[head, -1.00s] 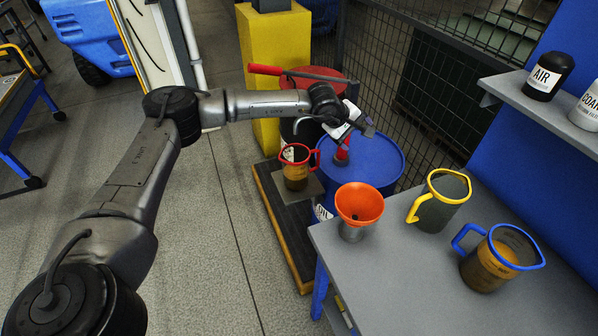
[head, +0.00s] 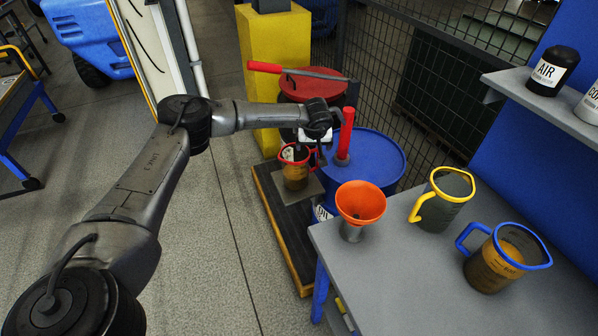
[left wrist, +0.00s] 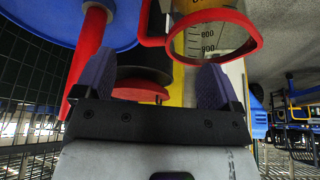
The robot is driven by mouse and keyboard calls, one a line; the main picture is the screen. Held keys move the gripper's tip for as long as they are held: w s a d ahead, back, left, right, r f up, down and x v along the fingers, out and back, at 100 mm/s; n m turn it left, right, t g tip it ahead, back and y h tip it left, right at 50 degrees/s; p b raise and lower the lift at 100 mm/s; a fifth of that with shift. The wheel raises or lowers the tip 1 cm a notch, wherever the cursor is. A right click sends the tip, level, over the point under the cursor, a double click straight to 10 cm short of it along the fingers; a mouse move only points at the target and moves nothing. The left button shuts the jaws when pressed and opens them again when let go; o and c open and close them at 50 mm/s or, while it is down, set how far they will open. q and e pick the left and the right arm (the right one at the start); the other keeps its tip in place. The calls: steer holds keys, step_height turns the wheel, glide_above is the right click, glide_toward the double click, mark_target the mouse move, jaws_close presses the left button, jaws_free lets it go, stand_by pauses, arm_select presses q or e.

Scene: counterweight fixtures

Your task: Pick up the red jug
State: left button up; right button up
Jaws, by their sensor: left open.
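The red jug (head: 295,178) has a red rim and handle, a clear body and amber liquid inside. It stands upright on a small grey plate on a low dark platform. My left gripper (head: 321,152) is open and empty just above and beside the jug's handle side, partly hiding the handle. In the left wrist view, the jug (left wrist: 210,38) shows at the top, with its handle at the image height of the fingertips or just beyond. The open purple fingers of my left gripper (left wrist: 158,62) lie on either side of the handle in the picture. My right gripper is not seen.
A blue drum (head: 378,160) with a red upright pump (head: 346,133) stands close right of the gripper. A red-topped drum (head: 312,86) stands behind. The grey bench (head: 395,262) holds an orange funnel (head: 361,202), a yellow-rimmed jug (head: 445,205) and a blue-rimmed jug (head: 492,268).

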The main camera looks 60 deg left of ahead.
mark_target(302, 166)
arm_select(q)
steer(key=b+x, duration=0.2)
steer(key=x, duration=0.4)
steer(key=shift+f, duration=0.3)
steer(key=shift+w+a, duration=0.1)
steer(key=shift+a, duration=0.05)
steer(key=c, duration=0.8)
jaws_close()
steer(key=shift+r, duration=0.1)
stand_by(0.3)
